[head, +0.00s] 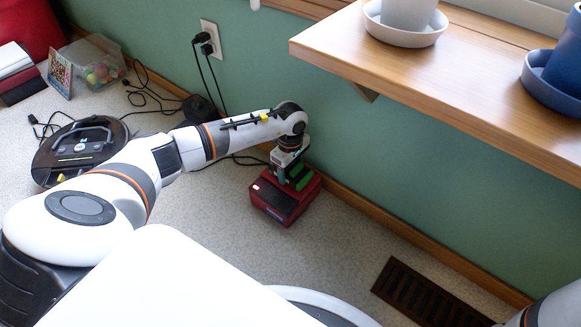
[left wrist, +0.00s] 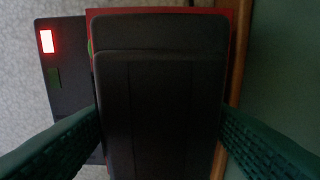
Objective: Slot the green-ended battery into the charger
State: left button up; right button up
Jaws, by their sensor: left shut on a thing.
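The charger (head: 272,203), red with a black front, sits on the floor against the wall in the head view. In the left wrist view its black part (left wrist: 68,110) shows at left with a lit red light, and its red edge shows behind the battery. The battery (left wrist: 160,110) is a dark block filling the middle of that view, with a sliver of green at its left edge. My left gripper (head: 293,174) points down over the charger, shut on the battery. How deep the battery sits in the charger is hidden. My right gripper is out of view.
A wooden shelf (head: 440,75) with pots juts out at upper right. A round black device (head: 80,150), cables and a clear bin (head: 92,62) lie on the floor at left. A floor vent (head: 425,295) is at lower right. Carpet in front of the charger is clear.

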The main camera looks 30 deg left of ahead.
pick_arm(q)
jog(key=shift+r+p, duration=0.95)
jog(key=shift+r, duration=0.3)
dwell(1.2)
jog(key=shift+f, duration=0.75)
dwell(2.0)
jog(key=shift+f+b, duration=0.35)
jog(key=shift+f, duration=0.15)
jog(key=shift+f, duration=0.2)
dwell(0.9)
